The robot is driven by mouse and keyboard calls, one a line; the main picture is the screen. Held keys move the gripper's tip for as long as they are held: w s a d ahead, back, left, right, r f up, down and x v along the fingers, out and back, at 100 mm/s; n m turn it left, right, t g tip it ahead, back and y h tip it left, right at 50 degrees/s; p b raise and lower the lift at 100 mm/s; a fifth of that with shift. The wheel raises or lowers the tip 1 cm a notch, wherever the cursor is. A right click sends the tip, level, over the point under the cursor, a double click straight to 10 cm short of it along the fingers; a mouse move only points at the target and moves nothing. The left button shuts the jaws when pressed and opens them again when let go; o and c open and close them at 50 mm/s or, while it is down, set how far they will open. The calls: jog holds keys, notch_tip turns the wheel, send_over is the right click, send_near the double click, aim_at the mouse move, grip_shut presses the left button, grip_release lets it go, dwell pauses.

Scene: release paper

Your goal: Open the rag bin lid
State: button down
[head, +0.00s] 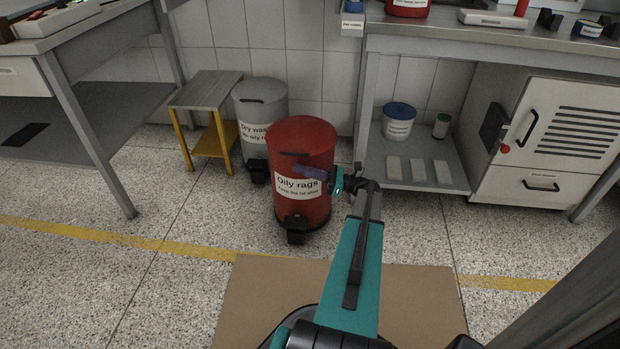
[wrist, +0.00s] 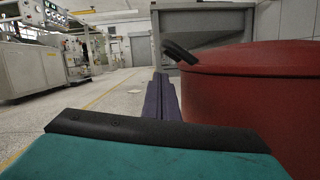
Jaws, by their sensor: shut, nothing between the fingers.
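The red rag bin (head: 318,208), labelled "Oily rags", stands upright on the floor. Its red lid (head: 304,134) is down on the bin, with a dark handle (head: 293,154) at its front edge and a black pedal (head: 295,227) at the foot. My gripper (head: 304,172) is shut and empty, in front of the bin just below the handle. In the wrist view, the purple fingers (wrist: 161,90) point forward to the left of the bin wall (wrist: 245,105). The lid handle (wrist: 180,52) sticks out near and above their tips. I cannot tell whether they touch the bin.
A grey bin (head: 262,108) labelled dry waste stands behind left, beside a small yellow-legged stool (head: 206,90). Benches flank both sides. A white tub with a blue lid (head: 398,121) sits on the right bench's lower shelf. Floor in front left is clear (head: 90,280).

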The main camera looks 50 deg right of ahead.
jog(key=shift+w+d+r+b, duration=0.15)
jog(key=shift+r+b, duration=0.1)
jog(key=shift+r, duration=0.5)
jog(key=shift+d+r+b, duration=0.1)
jog(key=shift+r+b, duration=0.15)
jog(key=shift+r, duration=0.45)
jog(key=shift+r, duration=0.25)
